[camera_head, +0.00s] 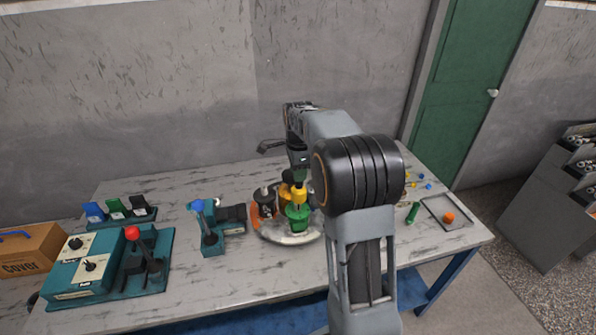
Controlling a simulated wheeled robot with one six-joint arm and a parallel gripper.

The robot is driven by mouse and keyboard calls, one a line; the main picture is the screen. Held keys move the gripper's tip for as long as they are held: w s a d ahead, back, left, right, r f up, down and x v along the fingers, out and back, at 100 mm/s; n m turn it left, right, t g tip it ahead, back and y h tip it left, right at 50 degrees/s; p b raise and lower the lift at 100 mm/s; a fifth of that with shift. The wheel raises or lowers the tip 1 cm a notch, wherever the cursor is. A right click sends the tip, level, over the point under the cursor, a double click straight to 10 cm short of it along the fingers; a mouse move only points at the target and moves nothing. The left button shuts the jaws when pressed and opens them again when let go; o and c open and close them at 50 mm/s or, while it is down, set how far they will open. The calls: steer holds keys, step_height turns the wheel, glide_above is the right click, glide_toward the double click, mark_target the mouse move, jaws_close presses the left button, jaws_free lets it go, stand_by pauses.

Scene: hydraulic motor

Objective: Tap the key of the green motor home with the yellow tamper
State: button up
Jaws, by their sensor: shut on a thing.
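The green motor (297,224) stands on a round, pale plate (285,240) near the middle of the table. My gripper (299,180) is directly above it, pointing down, and is shut on the yellow tamper (299,196). The tamper is upright, with its lower end at the top of the green motor. I cannot tell whether it touches the key, which is too small or hidden to make out. My arm covers the area right of the plate.
An orange motor (267,211) and other motors share the plate. Left are a blue-knobbed teal device (208,235), a red-knobbed control box (135,265) and coloured switches (118,212). Right are a green cylinder (412,213), small parts, and a tray (463,223) holding an orange ball (449,217).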

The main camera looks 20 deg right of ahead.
steer(key=shift+f+b, duration=0.6)
steer(key=shift+f, duration=0.35)
steer(key=shift+r, duration=0.1)
step_height(320, 180, up, 4)
steer(key=p, duration=0.3)
steer(key=shift+p, duration=0.3)
steer(key=shift+f, duration=0.2)
steer(key=shift+f, duration=0.2)
steer(key=shift+f+b, duration=0.75)
steer(key=shift+f, duration=0.1)
